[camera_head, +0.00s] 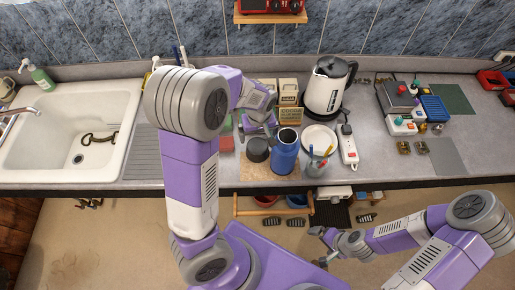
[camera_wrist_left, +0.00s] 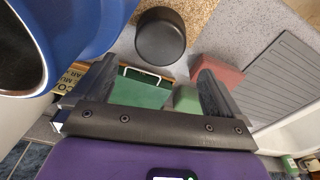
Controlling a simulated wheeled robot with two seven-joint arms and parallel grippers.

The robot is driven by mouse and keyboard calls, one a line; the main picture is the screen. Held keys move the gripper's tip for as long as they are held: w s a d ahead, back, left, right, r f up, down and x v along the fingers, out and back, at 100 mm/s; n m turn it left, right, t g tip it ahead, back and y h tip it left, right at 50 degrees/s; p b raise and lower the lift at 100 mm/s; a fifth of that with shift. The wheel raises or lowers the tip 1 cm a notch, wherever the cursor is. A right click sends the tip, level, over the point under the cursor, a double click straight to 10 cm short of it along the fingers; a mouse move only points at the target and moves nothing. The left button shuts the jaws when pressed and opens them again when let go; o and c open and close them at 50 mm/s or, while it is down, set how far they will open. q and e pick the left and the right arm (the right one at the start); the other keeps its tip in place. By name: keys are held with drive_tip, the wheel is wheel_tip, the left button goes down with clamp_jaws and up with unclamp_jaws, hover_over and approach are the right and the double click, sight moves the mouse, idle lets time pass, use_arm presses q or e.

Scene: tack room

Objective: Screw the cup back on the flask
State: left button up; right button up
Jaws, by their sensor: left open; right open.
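The blue flask (camera_head: 285,157) stands upright on a cork mat on the counter, its dark mouth open at the top. The dark grey cup (camera_head: 257,149) stands just left of it, apart from it. In the left wrist view the cup (camera_wrist_left: 160,38) is beyond the fingertips and the flask (camera_wrist_left: 75,28) fills the upper left corner. My left gripper (camera_head: 258,126) is open and empty, behind the cup and flask as the head view shows it. My right gripper (camera_head: 323,246) is open and empty, low in front of the counter.
A white kettle (camera_head: 328,86), a white plate (camera_head: 319,138), a pen holder (camera_head: 317,167) and a power strip (camera_head: 348,147) stand right of the flask. Canisters (camera_head: 288,91) are behind. Red and green blocks (camera_wrist_left: 216,72) lie near the left gripper. The sink (camera_head: 70,130) is left.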

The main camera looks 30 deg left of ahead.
sight(257, 145)
use_arm(q)
wheel_tip(257, 145, down, 6)
drive_tip(key=shift+w+a+r, duration=0.1)
drive_tip(key=shift+w+r, duration=0.05)
drive_tip(key=shift+r, duration=0.05)
drive_tip(key=f, duration=0.5)
drive_tip(key=shift+w+a+b, duration=0.2)
drive_tip(key=shift+b, duration=0.15)
drive_tip(key=shift+c, duration=0.5)
drive_tip(key=c, duration=0.6)
drive_tip(key=shift+r, duration=0.15)
wheel_tip(257, 145, up, 18)
drive_tip(key=p, duration=0.1)
drive_tip(key=shift+p, duration=0.3)
